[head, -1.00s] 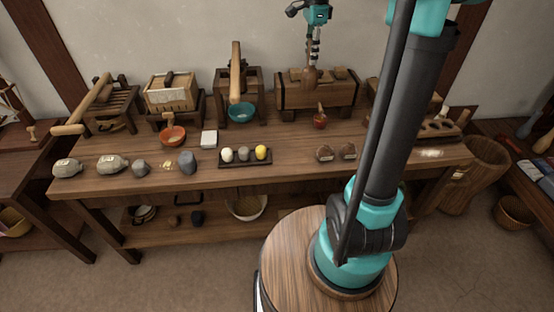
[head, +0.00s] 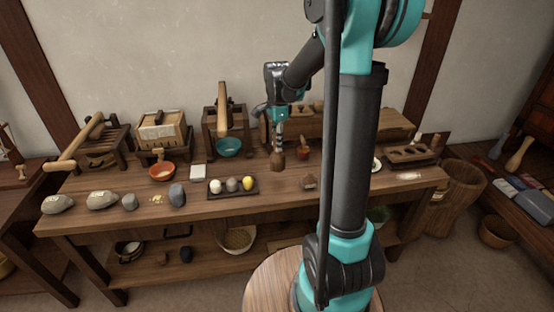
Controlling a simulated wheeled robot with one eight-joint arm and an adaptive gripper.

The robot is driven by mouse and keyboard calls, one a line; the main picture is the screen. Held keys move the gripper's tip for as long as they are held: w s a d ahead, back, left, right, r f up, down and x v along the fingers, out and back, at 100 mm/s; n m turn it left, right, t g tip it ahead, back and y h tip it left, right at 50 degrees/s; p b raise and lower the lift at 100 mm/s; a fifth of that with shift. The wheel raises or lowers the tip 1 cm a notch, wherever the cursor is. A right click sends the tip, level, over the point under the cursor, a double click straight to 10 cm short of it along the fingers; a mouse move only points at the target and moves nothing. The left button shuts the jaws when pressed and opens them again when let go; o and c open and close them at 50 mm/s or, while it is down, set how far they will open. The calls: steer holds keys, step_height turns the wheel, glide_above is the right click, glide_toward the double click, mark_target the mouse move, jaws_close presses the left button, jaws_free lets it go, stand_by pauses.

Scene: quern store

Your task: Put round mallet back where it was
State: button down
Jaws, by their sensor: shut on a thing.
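My gripper (head: 279,142) points down over the middle of the long wooden table (head: 340,196). It is shut on the round mallet (head: 277,161), whose brown wooden head hangs below the fingers; its handle is mostly hidden between them. The mallet is roughly upright, in front of the wooden chest and left of a small reddish-brown pot. I cannot tell whether its head touches the tabletop.
My arm hides part of the table.

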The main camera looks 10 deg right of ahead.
mark_target(277, 158)
steer(key=shift+f, duration=3.8)
steer(key=c, duration=1.3)
jaws_free()
step_height(277, 158, up, 12)
steer(key=shift+f, duration=0.1)
steer(key=s+d+f+n+t, duration=0.1)
steer(key=s+f+n, duration=0.2)
steer(key=s+n, duration=0.2)
steer(key=s+d+f+n+t, duration=0.1)
steer(key=s+f+n, duration=0.3)
steer(key=s, duration=0.5)
steer(key=s+d+f+n+t, duration=0.2)
steer(key=s+f+n, duration=0.2)
steer(key=s+n, duration=0.3)
steer(key=shift+s+d+f, duration=0.1)
steer(key=shift+s+f, duration=0.1)
steer(key=shift+s, duration=0.25)
